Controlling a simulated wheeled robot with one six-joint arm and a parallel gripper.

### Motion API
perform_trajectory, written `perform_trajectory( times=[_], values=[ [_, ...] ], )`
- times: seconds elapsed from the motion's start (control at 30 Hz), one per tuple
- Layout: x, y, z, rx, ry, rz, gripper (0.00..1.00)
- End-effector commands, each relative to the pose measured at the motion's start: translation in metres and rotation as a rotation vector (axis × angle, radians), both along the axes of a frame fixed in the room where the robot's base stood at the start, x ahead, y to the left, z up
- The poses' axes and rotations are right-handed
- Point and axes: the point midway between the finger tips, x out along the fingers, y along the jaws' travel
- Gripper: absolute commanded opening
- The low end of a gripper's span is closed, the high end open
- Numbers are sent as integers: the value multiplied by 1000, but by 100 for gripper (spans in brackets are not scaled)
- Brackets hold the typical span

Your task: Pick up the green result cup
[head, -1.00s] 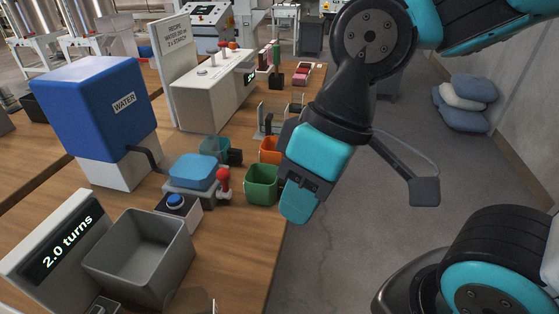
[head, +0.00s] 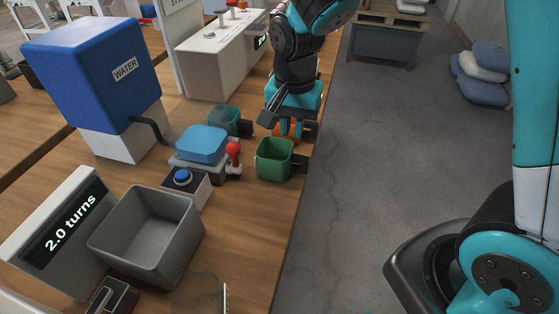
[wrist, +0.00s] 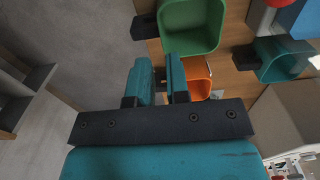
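The green cup (head: 270,161) stands upright near the right edge of the wooden table, its dark handle pointing right. In the wrist view it (wrist: 191,27) is at the top, seen from above, and looks empty. My gripper (head: 291,129) is behind it in the head view, fingers pointing down, at the orange cup (head: 277,131), which it partly hides. In the wrist view my gripper (wrist: 160,82) is open with a gap between its fingers. The orange cup (wrist: 199,77) lies partly behind the right finger. A small dark part shows between the fingers; I cannot tell what it is.
A teal cup (head: 223,121) stands behind a blue-topped device (head: 203,145) with a red-knobbed lever (head: 233,149). A blue-button box (head: 184,187), grey bin (head: 150,232), "2.0 turns" display (head: 62,222) and blue water tank (head: 95,75) are left.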

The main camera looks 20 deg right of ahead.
Motion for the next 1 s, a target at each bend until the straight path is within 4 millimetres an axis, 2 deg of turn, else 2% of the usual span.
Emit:
perform_trajectory(
  times=[0.03,0.13,0.43,0.7,1.0],
  values=[
    [-1,0,-12,-1,6,0,16],
    [-1,-1,-30,-1,4,0,16],
    [-1,0,-55,0,2,1,16],
    [-1,2,-94,0,2,0,16],
    [0,2,-99,2,-1,1,16]
  ],
)
